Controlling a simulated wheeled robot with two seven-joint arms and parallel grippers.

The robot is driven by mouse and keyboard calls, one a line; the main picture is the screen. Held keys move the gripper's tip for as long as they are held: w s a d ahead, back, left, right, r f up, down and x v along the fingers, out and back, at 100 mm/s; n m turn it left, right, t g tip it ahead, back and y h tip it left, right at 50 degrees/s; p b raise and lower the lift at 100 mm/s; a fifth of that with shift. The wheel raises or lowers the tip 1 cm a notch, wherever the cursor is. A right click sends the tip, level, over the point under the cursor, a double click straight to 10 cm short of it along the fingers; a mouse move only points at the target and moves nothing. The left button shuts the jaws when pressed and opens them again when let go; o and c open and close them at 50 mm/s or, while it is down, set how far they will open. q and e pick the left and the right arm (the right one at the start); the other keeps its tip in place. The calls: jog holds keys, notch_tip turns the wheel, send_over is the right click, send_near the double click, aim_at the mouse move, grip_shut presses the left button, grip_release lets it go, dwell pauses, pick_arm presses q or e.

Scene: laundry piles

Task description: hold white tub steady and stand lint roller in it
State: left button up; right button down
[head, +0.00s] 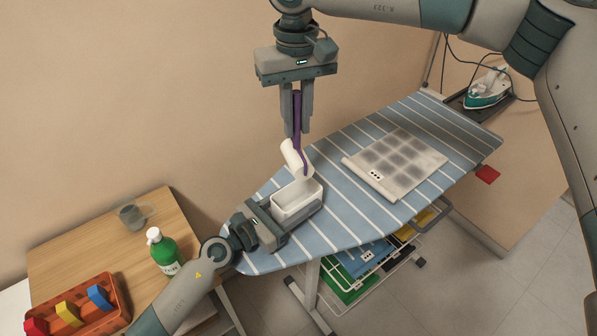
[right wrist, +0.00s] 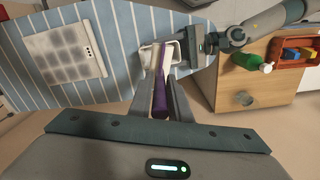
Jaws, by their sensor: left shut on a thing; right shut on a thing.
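The white tub (head: 297,203) sits on the striped ironing board (head: 342,221), near its left end. My left gripper (head: 283,226) is shut on the tub's near left side. My right gripper (head: 297,124) is shut on the purple handle of the lint roller (head: 292,155) and points down over the tub. The roller's white head is lowest and slightly tilted, at or just above the tub's back rim; I cannot tell whether it touches. In the right wrist view the purple handle (right wrist: 160,98) lies between the fingers, with the tub (right wrist: 171,52) beyond.
A patterned folded cloth (head: 400,163) lies on the board to the right. An iron (head: 488,88) stands at the far end.

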jog(key=m, duration=0.3)
jog(key=f+m, duration=0.1)
jog(key=m, duration=0.3)
jog(key=shift+f, duration=0.15)
jog(key=m, duration=0.3)
jog(key=f+m, duration=0.1)
jog(key=m, duration=0.3)
jog(key=shift+f, duration=0.1)
jog(key=shift+f, duration=0.2)
jog(key=shift+f, duration=6.3)
jog(key=shift+f, duration=0.5)
jog(key=c, duration=1.6)
grip_release()
